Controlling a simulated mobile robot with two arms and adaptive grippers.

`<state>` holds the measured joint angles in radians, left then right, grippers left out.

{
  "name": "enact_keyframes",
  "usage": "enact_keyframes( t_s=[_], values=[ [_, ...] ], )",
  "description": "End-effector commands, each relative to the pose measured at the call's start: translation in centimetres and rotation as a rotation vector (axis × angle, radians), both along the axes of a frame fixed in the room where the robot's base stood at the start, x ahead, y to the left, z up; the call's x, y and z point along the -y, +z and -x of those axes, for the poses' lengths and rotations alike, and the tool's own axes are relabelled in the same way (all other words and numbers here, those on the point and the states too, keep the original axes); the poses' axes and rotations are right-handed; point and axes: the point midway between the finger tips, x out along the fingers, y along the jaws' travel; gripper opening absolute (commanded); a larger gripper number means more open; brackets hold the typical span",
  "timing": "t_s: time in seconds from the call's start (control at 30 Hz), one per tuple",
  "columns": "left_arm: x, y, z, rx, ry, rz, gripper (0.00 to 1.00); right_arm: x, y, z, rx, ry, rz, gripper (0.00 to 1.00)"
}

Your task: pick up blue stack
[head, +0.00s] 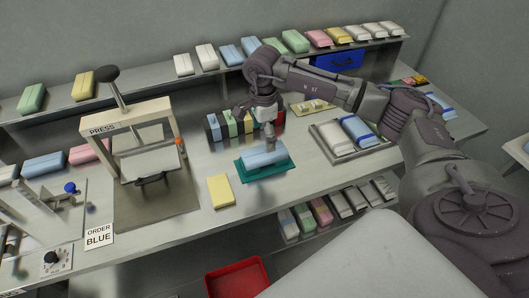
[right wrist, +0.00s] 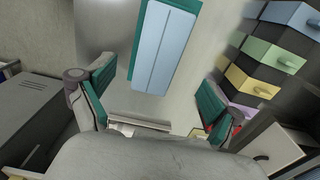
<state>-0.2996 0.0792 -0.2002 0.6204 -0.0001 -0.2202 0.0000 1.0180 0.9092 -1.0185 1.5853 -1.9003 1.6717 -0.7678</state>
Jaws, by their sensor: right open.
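The blue stack (head: 262,156) is a light blue block with a groove along it, lying on a teal mat (head: 247,172) near the middle of the bench. My right gripper (head: 270,142) is over the far edge of the stack, pointing down. In the right wrist view its two teal-padded fingers (right wrist: 157,92) are spread wide, with nothing between them. The blue stack (right wrist: 163,45) shows there beyond the fingertips, on the teal mat (right wrist: 190,50). How high the fingers are above it I cannot tell. My left gripper is not in view.
A yellow stack (head: 221,191) lies left of the mat. A press (head: 130,130) and an "ORDER BLUE" card (head: 99,237) are further left. A tray (head: 357,150) with a white and a blue stack is at right. Colored drawers (head: 232,123) stand behind my gripper.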

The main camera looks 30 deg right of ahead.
Motion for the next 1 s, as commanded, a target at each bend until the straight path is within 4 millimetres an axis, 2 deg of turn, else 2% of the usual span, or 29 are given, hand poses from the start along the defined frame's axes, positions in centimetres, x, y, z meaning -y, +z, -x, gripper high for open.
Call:
enact_keyframes(
  t_s=[0.1, 0.27, 0.4, 0.53, 0.83, 0.87, 1.0],
  values=[
    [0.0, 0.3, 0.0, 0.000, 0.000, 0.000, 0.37, 0.0, -1.2, 0.0, -0.001, 0.000, 0.000, 0.92],
    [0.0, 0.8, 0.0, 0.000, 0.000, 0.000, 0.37, 0.0, -2.2, 0.1, -0.002, 0.000, -0.001, 0.92],
    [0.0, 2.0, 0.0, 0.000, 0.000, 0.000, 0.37, 0.2, -4.2, 0.4, -0.004, 0.000, -0.002, 0.92],
    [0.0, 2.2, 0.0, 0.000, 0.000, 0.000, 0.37, 0.2, -6.1, 0.3, -0.002, 0.000, -0.001, 0.92],
    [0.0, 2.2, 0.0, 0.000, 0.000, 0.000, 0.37, 0.2, -6.8, 0.2, 0.001, 0.000, -0.002, 0.92],
    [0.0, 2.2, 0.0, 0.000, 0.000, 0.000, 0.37, 0.2, -6.8, 0.2, 0.001, 0.000, -0.002, 0.90],
    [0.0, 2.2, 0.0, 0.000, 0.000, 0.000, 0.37, 0.2, -6.8, 0.2, 0.001, 0.000, -0.002, 0.67]
  ],
)
